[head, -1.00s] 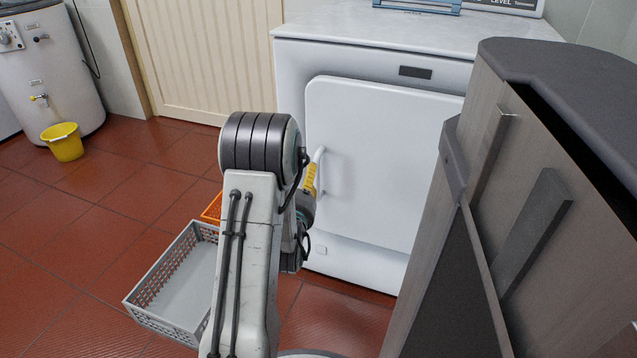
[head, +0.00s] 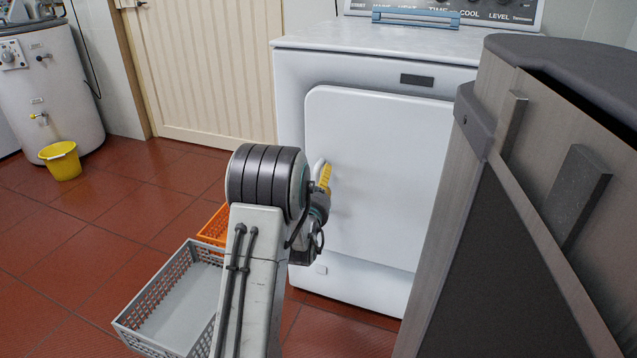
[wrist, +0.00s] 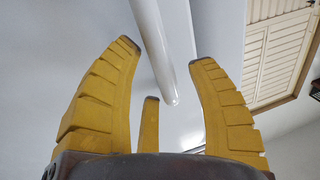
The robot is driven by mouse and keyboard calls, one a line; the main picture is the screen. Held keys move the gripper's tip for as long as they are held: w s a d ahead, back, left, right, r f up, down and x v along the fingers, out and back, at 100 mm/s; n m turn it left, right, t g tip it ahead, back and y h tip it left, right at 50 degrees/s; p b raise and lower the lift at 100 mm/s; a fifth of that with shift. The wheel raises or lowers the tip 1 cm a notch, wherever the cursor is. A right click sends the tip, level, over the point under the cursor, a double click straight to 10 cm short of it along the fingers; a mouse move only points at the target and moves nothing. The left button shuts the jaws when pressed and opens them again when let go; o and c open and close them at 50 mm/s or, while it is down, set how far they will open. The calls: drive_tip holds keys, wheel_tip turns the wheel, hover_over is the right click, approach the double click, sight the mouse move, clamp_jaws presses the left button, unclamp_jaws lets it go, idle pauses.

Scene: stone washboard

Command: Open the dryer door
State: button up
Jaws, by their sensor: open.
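The white dryer (head: 345,64) stands ahead, with its square door (head: 385,165) flat against the front as far as I can see. The door's white handle (head: 319,168) shows at the door's left side, partly hidden by my arm and gripper. In the wrist view the handle (wrist: 152,50) is a white bar that runs down between my yellow fingers. My gripper (wrist: 160,72) is open, with fingers on both sides of the bar and a third finger lower down. I cannot tell whether any finger touches the bar. In the head view one yellow finger (head: 325,178) shows beside the handle.
A grey basket (head: 165,300) and an orange basket (head: 213,227) are on the tiled floor left of my arm. A yellow bucket (head: 61,160) stands by a white tank (head: 50,85) further left. The floor between them is clear.

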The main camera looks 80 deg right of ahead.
drive_tip(key=shift+d, duration=0.15)
clamp_jaws()
idle(0.6)
